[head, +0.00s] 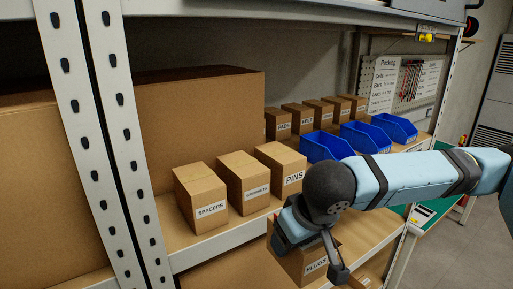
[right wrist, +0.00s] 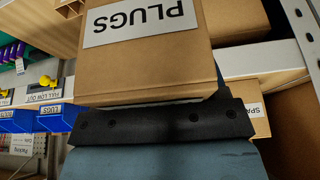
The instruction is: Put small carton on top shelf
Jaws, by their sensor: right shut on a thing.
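A small brown carton labelled PLUGS (head: 288,262) is in front of the shelf edge, below the PINS carton in the head view. My right gripper (head: 312,250) is shut on it, with one finger crossing its near side. In the right wrist view the PLUGS carton (right wrist: 150,70) fills the upper middle, its label upside down, above the dark gripper bar (right wrist: 160,125). A shelf board (head: 225,241) carries cartons labelled SPACERS (head: 201,195), a second with a blurred label (head: 243,180) and PINS (head: 281,168). My left gripper is out of view.
A higher shelf edge (head: 250,12) crosses the top. A perforated white upright (head: 104,130) stands at left. Large cartons (head: 200,120) stand behind. Several blue bins (head: 366,137) and small cartons are further right. Part of another carton (head: 368,279) shows below my arm.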

